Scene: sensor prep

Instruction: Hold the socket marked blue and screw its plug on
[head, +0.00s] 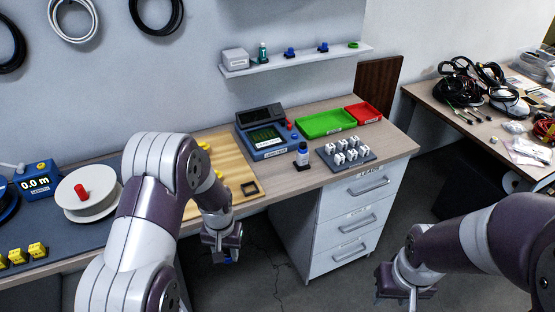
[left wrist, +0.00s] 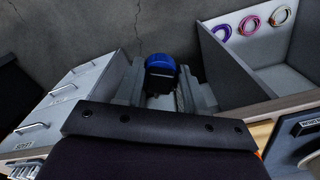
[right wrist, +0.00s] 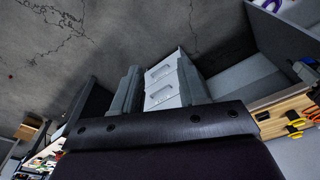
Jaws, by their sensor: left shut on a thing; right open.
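My left gripper (head: 226,254) hangs in front of the bench and is shut on a blue and dark piece, which looks like the blue socket (left wrist: 160,66). In the left wrist view it sits between the two grey fingers, its rounded blue end outward. In the head view only a small bit of blue shows at the fingertips. My right gripper (head: 402,284) is well to the right, over the floor. In the right wrist view its fingers (right wrist: 158,74) are apart with nothing between them. I cannot pick out the plug for certain.
A wooden board (head: 234,152) and a grey rack of white pieces (head: 358,162) are on the bench. Behind them are a tester (head: 264,142), a green tray (head: 325,121) and a red tray (head: 363,112). A drawer unit (head: 347,228) stands below.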

